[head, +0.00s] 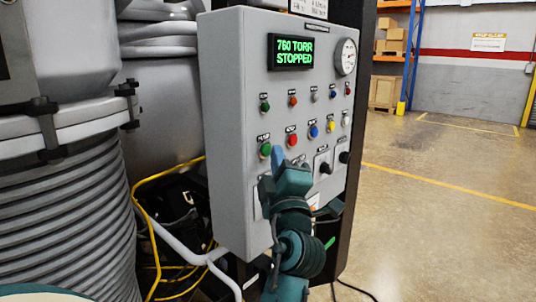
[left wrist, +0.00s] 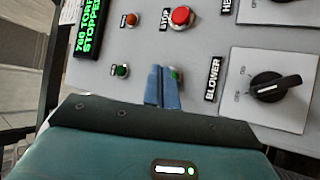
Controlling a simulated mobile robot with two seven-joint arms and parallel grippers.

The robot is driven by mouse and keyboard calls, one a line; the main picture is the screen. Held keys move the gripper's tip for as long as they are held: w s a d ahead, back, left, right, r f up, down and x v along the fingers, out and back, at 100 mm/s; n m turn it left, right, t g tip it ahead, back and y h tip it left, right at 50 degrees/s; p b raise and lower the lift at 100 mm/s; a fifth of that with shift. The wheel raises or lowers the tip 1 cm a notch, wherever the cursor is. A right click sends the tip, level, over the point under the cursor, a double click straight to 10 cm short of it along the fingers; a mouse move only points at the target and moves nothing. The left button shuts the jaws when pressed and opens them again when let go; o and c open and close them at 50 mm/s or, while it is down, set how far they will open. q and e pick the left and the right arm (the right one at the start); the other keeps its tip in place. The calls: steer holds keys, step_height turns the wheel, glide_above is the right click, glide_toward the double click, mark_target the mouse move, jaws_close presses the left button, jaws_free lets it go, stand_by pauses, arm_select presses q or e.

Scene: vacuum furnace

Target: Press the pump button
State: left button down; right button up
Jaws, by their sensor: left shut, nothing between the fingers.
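The grey control panel (head: 235,130) stands in front of me, with buttons and lamps in rows. A large green button (head: 265,150) is at the left end of the larger row, beside a red button (head: 292,140). My left gripper (head: 290,178) is shut and empty, just below these buttons. In the left wrist view its blue fingers (left wrist: 162,88) partly cover a green button (left wrist: 177,75); I cannot tell whether they touch it. A red button (left wrist: 180,17) labelled STOP is beside it. I cannot read a pump label. My right gripper is not in view.
The display (head: 291,52) reads 760 TORR STOPPED, next to a round gauge (head: 345,57). A black blower knob (left wrist: 275,88) is near the fingers. Ribbed grey equipment (head: 65,210) and yellow cable (head: 150,230) are at the left. Open floor (head: 440,200) lies at the right.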

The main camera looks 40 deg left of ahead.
arm_select(q)
steer(key=shift+a, duration=0.35)
stand_by(0.7)
stand_by(0.4)
steer(key=shift+d+b, duration=0.75)
steer(key=shift+b, duration=0.25)
steer(key=d+b, duration=0.2)
steer(key=d, duration=0.1)
steer(key=d+b, duration=0.2)
steer(key=shift+s, duration=0.3)
